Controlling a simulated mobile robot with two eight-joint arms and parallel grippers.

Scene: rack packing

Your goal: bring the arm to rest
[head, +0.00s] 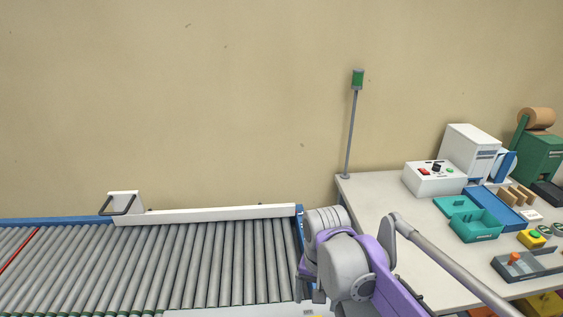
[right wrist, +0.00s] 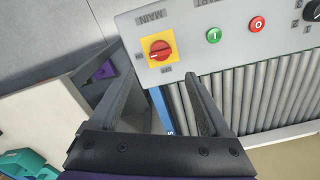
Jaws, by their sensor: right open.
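My right arm (head: 350,265), purple and grey, reaches in from the bottom right in the head view, between the roller conveyor and the workbench. Its gripper is seen best in the right wrist view, where the two dark fingers (right wrist: 160,88) stand wide apart with nothing between them. Beyond the fingers is a light grey control panel (right wrist: 190,55) with a red rotary switch (right wrist: 160,48) on a yellow plate, a green button and a red button. I cannot tell whether the fingers touch anything. My left gripper is not in view.
The roller conveyor (head: 190,265) is bare where visible. The pale workbench (head: 365,195) holds a teal box (head: 475,224), a white control box (head: 433,180), a blue tray (head: 498,212) and other items. A thin pole with a green lamp (head: 357,79) rises at its back left corner.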

